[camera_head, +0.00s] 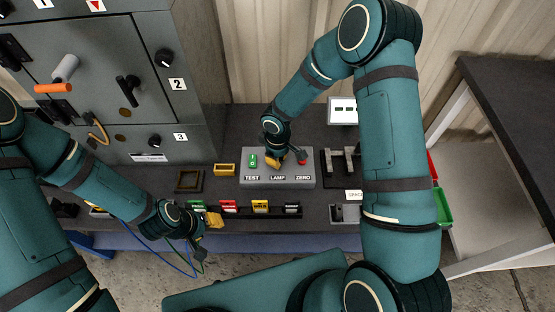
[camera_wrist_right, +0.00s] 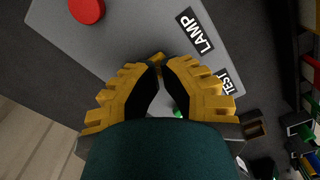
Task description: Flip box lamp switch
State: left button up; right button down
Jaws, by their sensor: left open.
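The grey switch box (camera_head: 250,181) stands on the dark bench, its front labels reading TEST, LAMP and ZERO. It also fills much of the right wrist view (camera_wrist_right: 120,35). The small yellow lamp switch (camera_wrist_right: 157,58) shows just beyond my right fingertips; whether they touch it I cannot tell. My right gripper (camera_head: 280,158) is low over the LAMP position, fingertips drawn together, hiding most of the switch in the head view. The green TEST button (camera_head: 253,160) and red ZERO button (camera_head: 302,162) flank it. My left gripper (camera_head: 212,221) is open and empty near the bench's front edge.
A grey cabinet (camera_head: 150,60) with knobs and an orange-tipped handle (camera_head: 52,88) stands at the left. Coloured labelled blocks (camera_head: 229,206) line the front edge.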

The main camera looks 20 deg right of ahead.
jog(key=shift+f, duration=0.5)
jog(key=shift+r, duration=0.15)
jog(key=shift+r+p, duration=2.2)
jog(key=shift+r, duration=1.25)
